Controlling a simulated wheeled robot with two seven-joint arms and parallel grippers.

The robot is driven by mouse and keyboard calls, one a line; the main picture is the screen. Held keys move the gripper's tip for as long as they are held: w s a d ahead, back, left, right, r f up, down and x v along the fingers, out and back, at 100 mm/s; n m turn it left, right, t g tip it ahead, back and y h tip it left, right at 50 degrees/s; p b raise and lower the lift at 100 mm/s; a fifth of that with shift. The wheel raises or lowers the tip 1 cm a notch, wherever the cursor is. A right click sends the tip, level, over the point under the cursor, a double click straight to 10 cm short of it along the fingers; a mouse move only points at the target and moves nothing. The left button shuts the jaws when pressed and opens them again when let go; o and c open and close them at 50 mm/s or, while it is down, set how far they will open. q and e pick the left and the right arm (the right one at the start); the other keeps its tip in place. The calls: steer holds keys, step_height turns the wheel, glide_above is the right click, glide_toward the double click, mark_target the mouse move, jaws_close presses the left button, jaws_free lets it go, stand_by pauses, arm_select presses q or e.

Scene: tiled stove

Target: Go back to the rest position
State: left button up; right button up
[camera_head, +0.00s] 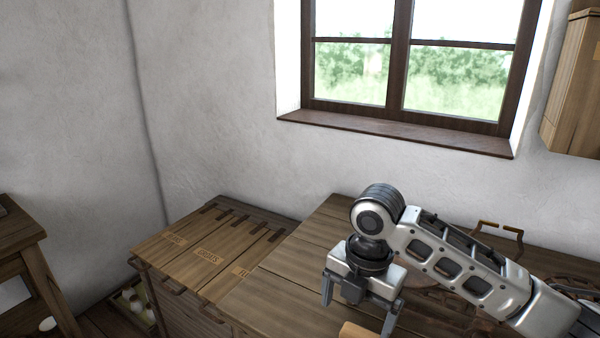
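My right gripper (359,312) hangs from the arm that comes in from the right and points down over the wooden counter (285,292). Its two fingers are spread apart. A light wooden piece (356,331) shows below and between the fingers, cut off by the bottom edge of the picture. I see no finger closed on it. My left gripper is not in view.
A lower wooden chest with labelled lids (208,256) stands left of the counter. A crate with pale round items (135,303) is on the floor. A wooden table (20,240) is at the far left. A brass-coloured handle (500,227) rises behind my arm. A wall cabinet (575,85) hangs at the upper right.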

steer(key=s+a+f+m+t+y, duration=0.25)
steer(key=s+a+f+m, duration=0.25)
steer(key=s+f+m, duration=0.5)
steer(key=s+d+f+m+h, duration=0.2)
steer(key=s+d+m+h, duration=0.1)
steer(key=s+d+m, duration=1.05)
steer(key=w+a+f+m+t+y, duration=0.2)
steer(key=w+a+f+t+y, duration=0.1)
steer(key=w+a+f+t, duration=0.2)
steer(key=shift+w+a+f+t, duration=0.3)
steer(key=shift+w+f+t, duration=0.65)
steer(key=shift+w+t, duration=0.3)
steer(key=shift+s, duration=0.1)
